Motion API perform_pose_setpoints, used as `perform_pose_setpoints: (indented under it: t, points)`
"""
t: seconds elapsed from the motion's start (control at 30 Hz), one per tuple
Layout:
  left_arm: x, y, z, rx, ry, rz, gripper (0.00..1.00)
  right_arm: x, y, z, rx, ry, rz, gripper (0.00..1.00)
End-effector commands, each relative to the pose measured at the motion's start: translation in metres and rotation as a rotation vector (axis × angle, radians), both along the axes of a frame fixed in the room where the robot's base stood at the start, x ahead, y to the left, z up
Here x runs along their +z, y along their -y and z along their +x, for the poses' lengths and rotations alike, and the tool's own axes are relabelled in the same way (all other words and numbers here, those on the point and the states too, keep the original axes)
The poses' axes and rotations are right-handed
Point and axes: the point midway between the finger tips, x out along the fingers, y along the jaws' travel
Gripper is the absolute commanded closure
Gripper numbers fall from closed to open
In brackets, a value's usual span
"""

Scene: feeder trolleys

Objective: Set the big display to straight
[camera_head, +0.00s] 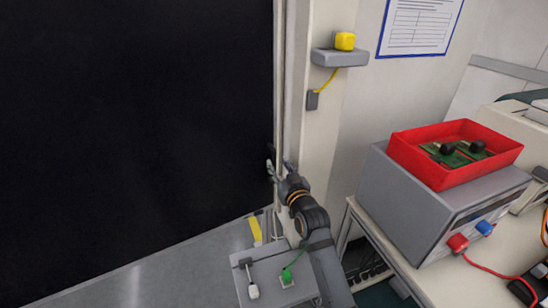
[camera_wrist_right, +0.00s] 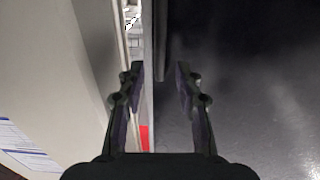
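The big display (camera_head: 135,110) is a large black panel filling the left of the head view. Its dark face also shows at the right of the right wrist view (camera_wrist_right: 245,60). My right gripper (camera_head: 279,170) is at the display's right edge, beside the pale post. In the right wrist view its two fingers (camera_wrist_right: 159,72) are apart, with the display's thin edge running between them, closer to the left finger. I cannot tell whether either finger touches it. My left gripper is not in view.
A grey box with a green switch (camera_head: 287,276) and a white one (camera_head: 253,291) is below my right arm. At right, a bench holds a grey instrument (camera_head: 400,205) with a red tray (camera_head: 405,153) on top. A shelf (camera_head: 338,58) with a yellow block juts from the post.

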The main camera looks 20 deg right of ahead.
Motion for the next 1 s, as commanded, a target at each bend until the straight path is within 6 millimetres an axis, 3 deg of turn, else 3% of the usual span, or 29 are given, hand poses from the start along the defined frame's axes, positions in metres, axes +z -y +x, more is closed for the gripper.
perform_pose_setpoints:
  t: [0.1,0.23,0.57,0.83,1.0]
  points:
    - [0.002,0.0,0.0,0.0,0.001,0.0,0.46,0.001,-0.001,0.024,0.0,0.001,-0.001,0.65]
    - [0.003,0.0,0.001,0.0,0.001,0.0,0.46,0.0,-0.001,0.04,0.001,0.0,0.0,0.65]
    - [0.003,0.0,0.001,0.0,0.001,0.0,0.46,-0.001,-0.001,0.048,0.0,-0.001,0.0,0.65]
    - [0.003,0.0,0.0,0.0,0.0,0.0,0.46,-0.001,-0.001,0.048,0.0,-0.001,0.0,0.98]
    - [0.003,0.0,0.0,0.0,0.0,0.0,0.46,-0.001,-0.001,0.048,0.0,-0.001,0.0,1.0]
